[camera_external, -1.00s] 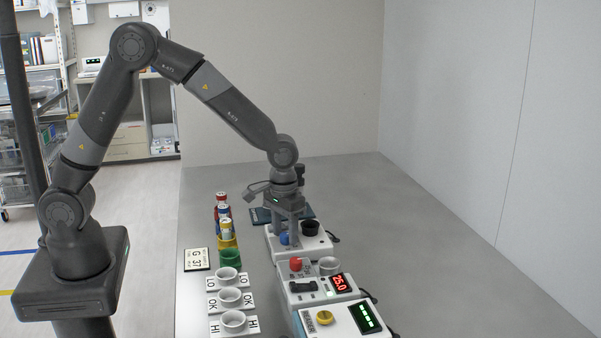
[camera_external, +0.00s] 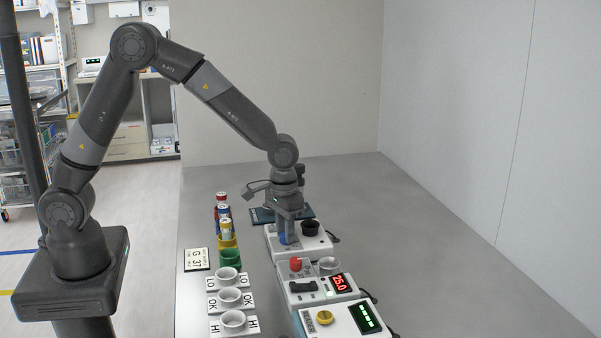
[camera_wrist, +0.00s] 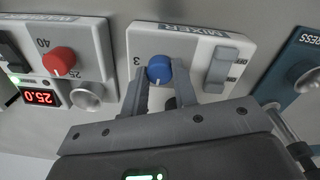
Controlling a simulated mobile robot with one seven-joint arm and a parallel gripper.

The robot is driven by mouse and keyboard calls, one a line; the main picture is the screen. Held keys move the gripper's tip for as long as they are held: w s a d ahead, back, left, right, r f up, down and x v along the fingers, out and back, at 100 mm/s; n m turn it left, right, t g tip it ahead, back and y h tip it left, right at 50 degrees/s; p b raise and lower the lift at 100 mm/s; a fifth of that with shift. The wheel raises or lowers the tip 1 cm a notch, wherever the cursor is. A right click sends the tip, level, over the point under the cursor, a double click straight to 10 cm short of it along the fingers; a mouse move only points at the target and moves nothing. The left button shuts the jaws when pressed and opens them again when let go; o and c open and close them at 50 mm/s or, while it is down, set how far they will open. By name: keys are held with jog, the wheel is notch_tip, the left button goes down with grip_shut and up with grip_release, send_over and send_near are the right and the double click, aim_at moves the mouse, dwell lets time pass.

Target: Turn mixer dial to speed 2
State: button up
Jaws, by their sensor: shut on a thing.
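The mixer (camera_external: 313,245) is a white box with a blue dial and a black round holder on top. In the wrist view the mixer (camera_wrist: 145,42) bears the label MIXER, a grey switch and a figure 3 left of the dial. The blue dial (camera_wrist: 159,68) has a white pointer mark toward the bottom of the picture. My gripper (camera_wrist: 160,86) is shut on the dial, one finger on each side. The fingers hide part of the dial's rim and scale. In the external view my gripper (camera_external: 287,236) stands upright over the dial.
Nearer stands a heater box with a red dial (camera_external: 296,265) and display 25.0, then a box with a yellow knob (camera_external: 325,317). A dark blue device (camera_external: 262,215) lies beyond the mixer. Left are coloured tube holders (camera_external: 230,258) and white cups (camera_external: 228,276). The table's right is clear.

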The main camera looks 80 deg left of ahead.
jog(key=m, duration=0.4)
jog(key=shift+m, duration=1.7)
jog(key=o, duration=1)
notch_tip(320, 180, up, 11)
jog(key=shift+a, duration=0.15)
